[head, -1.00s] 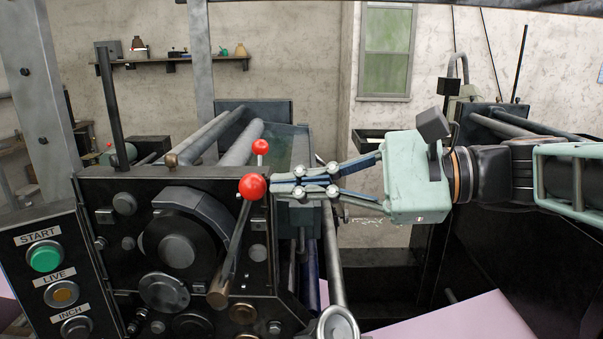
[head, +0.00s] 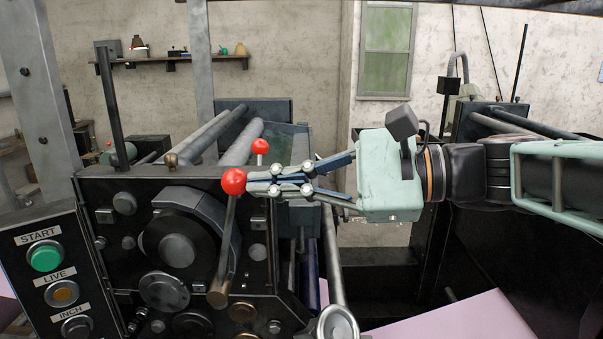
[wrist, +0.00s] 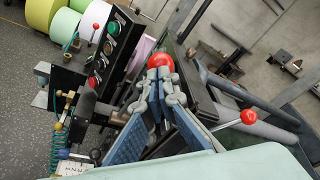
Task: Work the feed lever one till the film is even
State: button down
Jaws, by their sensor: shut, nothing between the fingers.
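A lever (head: 225,245) with a red ball knob (head: 233,181) stands on the front of the dark machine panel, nearly upright. My gripper (head: 252,187) is shut and empty, its fingertips against or very close to the knob's right side. In the wrist view the red knob (wrist: 161,59) sits just beyond the closed fingertips (wrist: 160,76). A second red-knobbed lever (head: 260,146) stands behind, and a red knob (wrist: 249,117) also shows at right in the wrist view. Grey rollers (head: 205,135) lie behind the panel. I cannot make out the film's evenness on them.
A button panel with a green START button (head: 46,257) is at the lower left. Pink sheet (head: 460,320) runs at the lower right. A dark machine frame (head: 540,240) stands below my arm. Coloured rolls (wrist: 60,22) lie at the wrist view's upper left.

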jog(key=s+r+x, duration=0.1)
jog(key=x, duration=0.7)
jog(key=shift+s+a+r, duration=0.3)
jog(key=shift+s+a, duration=0.05)
dwell(0.9)
jog(key=w+f+v, duration=0.1)
jog(key=v, duration=1)
jog(key=shift+w+d+f+b, duration=0.35)
jog(key=shift+w+f+b, duration=0.05)
jog(key=shift+w+f, duration=0.3)
dwell(0.3)
jog(key=s+r+x, duration=0.1)
jog(key=x, duration=1)
jog(key=shift+s+a+r, duration=0.35)
jog(key=shift+s+r, duration=0.35)
dwell(1.0)
jog(key=w+f+v, duration=0.1)
jog(key=v, duration=1)
jog(key=shift+w+d+f, duration=0.4)
jog(key=shift+w+f, duration=0.25)
jog(key=shift+w, duration=0.05)
